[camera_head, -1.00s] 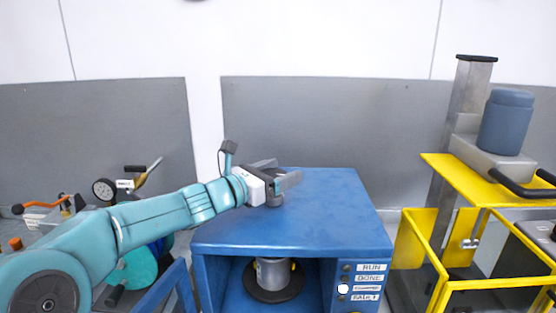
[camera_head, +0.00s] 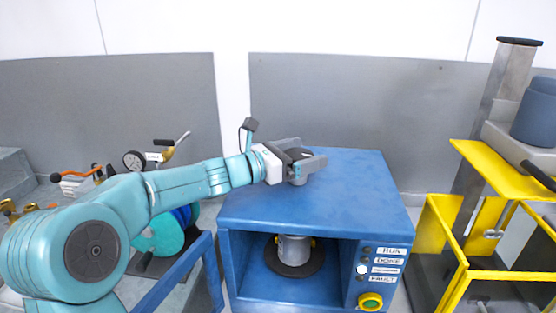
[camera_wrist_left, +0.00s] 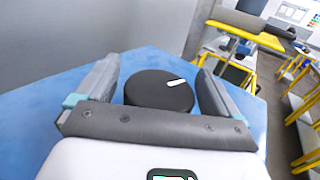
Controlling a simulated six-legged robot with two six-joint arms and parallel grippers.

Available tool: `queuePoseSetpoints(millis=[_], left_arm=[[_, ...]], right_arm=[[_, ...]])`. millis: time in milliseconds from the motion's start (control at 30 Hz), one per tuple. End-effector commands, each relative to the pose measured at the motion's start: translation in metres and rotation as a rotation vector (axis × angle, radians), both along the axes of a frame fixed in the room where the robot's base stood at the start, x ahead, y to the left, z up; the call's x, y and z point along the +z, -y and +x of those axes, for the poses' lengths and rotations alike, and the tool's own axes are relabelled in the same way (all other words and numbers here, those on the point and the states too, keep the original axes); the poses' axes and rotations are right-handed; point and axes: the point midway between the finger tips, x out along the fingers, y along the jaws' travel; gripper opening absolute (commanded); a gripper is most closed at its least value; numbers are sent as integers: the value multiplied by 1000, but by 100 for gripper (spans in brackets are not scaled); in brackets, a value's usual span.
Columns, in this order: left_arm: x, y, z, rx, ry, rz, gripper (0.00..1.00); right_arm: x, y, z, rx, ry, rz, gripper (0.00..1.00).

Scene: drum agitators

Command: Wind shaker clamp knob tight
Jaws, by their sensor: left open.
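The clamp knob is a round black knob (camera_wrist_left: 158,90) with a white pointer mark, on top of the blue shaker cabinet (camera_head: 350,185). In the left wrist view the mark points to the upper right. My left gripper (camera_head: 308,163) is open, with its two fingers on either side of the knob. In the left wrist view gaps show between the knob and both fingers (camera_wrist_left: 160,88). In the head view the fingers partly hide the knob (camera_head: 298,175). A grey metal can (camera_head: 294,249) stands on a dark round plate inside the cabinet. My right gripper is not in view.
The cabinet front has labels (camera_head: 390,252) and a green button in a yellow ring (camera_head: 371,301). A yellow-framed stand (camera_head: 450,235) with a blue drum (camera_head: 538,110) is at the right. A gauge (camera_head: 134,161) and other gear stand at the left.

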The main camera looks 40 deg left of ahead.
Motion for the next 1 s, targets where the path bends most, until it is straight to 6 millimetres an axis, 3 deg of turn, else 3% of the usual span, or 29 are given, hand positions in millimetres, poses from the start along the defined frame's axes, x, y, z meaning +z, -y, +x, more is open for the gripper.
queuePoseSetpoints(millis=[533,700,1000], left_arm=[[-3,-50,-121,5,0,2,95],[-1,-57,-138,2,0,1,95],[0,-58,-143,-2,0,0,95]], right_arm=[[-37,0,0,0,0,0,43],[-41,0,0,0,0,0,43],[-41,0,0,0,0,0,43]])
